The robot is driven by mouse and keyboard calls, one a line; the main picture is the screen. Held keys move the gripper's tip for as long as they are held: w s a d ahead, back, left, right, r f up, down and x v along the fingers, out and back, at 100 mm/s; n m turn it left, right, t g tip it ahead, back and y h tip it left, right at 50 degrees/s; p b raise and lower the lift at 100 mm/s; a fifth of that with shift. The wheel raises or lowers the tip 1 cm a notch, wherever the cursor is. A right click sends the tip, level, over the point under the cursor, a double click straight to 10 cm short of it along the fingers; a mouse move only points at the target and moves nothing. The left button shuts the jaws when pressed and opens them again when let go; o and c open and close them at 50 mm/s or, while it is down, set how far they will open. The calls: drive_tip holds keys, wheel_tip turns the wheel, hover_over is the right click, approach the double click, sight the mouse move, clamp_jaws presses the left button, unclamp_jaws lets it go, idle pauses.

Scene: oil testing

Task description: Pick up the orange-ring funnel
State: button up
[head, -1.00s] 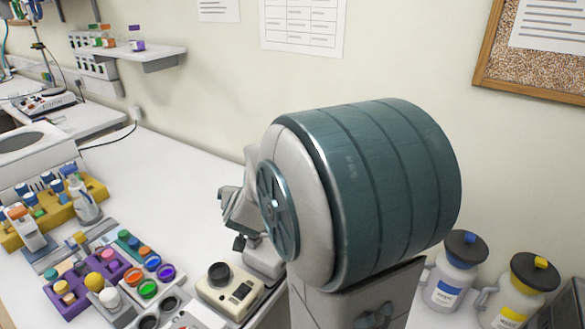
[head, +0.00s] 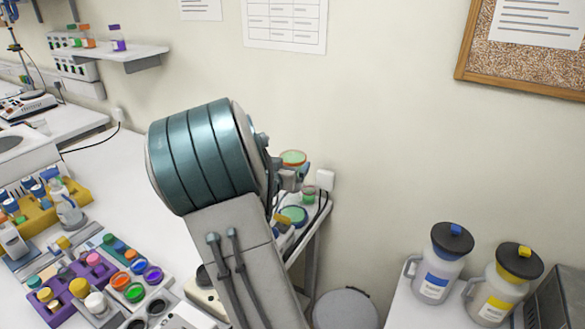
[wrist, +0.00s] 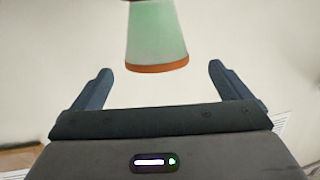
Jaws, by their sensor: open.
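The orange-ring funnel (wrist: 157,38) is pale green and translucent, with an orange band on its wide end. In the wrist view it is at the top centre, its upper part cut off by the frame edge. In the head view its orange-rimmed top (head: 293,157) shows just above my gripper (head: 291,180), at the far right end of the bench. In the wrist view my gripper (wrist: 160,70) is open, with one finger on each side of the funnel's banded end in the picture. A gap shows between each finger and the funnel. My arm hides part of the area in the head view.
Close below are a green cup (head: 309,195) and a teal-rimmed green piece (head: 293,215), by the bench end. A wall socket (head: 325,179) with cables is just right. Colourful caps in a tray (head: 135,275) lie left. Two jugs (head: 440,265) (head: 497,285) stand on the right bench.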

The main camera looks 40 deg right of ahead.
sight(290, 161)
drive_tip(key=shift+p+x, duration=0.55)
drive_tip(key=shift+x, duration=2.3)
drive_tip(key=shift+s+d, duration=0.1)
drive_tip(key=shift+s, duration=0.05)
drive_tip(key=c, duration=1.1)
